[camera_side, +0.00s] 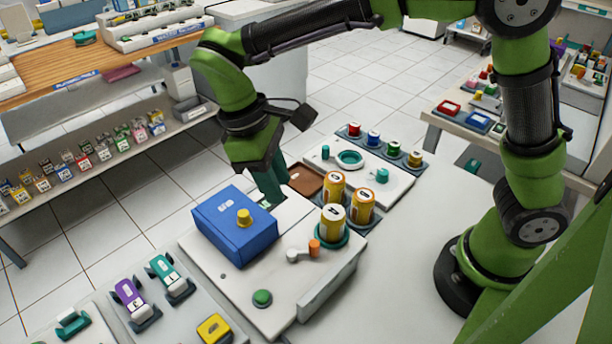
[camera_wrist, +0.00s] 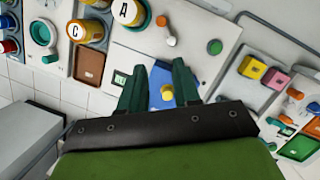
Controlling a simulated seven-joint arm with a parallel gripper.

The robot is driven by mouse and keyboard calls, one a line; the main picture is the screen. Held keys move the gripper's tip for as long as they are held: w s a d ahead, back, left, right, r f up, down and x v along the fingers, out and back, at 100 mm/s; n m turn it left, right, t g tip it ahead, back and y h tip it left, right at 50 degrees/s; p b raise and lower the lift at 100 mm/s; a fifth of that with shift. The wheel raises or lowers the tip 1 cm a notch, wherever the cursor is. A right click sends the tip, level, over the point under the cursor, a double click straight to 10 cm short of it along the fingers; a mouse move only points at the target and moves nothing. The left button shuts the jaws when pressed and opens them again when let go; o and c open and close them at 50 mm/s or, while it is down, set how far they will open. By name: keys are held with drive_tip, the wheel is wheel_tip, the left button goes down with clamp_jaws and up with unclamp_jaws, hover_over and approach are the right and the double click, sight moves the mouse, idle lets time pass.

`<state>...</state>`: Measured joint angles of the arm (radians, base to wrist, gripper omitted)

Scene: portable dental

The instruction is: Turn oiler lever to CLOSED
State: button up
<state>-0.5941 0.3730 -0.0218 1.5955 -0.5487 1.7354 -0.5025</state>
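A lever with an orange handle (camera_side: 314,247) and a grey round hub (camera_side: 293,256) sits on the white panel, in front of the yellow canisters. The orange handle (camera_wrist: 162,20) and grey hub (camera_wrist: 171,41) also show in the wrist view, beyond my fingertips. No CLOSED marking is readable. My gripper (camera_side: 268,195) is behind the blue box, well apart from the lever. In the wrist view its two teal fingers (camera_wrist: 158,72) stand apart with nothing clearly held between them. The fingers partly hide the blue box.
The blue box (camera_side: 232,232) with a yellow knob (camera_side: 244,216) stands left of the lever. Yellow canisters (camera_side: 333,222) stand close behind it. A green button (camera_side: 262,298) is at the panel's front. A brown tray (camera_side: 305,180) lies behind. Panel space between box and lever is clear.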

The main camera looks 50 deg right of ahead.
drive_tip(key=a+r, duration=0.1)
drive_tip(key=n+g, duration=0.1)
approach(314, 243)
drive_tip(key=shift+h, duration=0.3)
drive_tip(key=x, duration=0.8)
drive_tip(key=shift+s+a+f, duration=0.15)
drive_tip(key=shift+a+f, duration=0.05)
drive_tip(key=shift+f, duration=0.25)
drive_tip(key=shift+c, duration=0.3)
clamp_jaws()
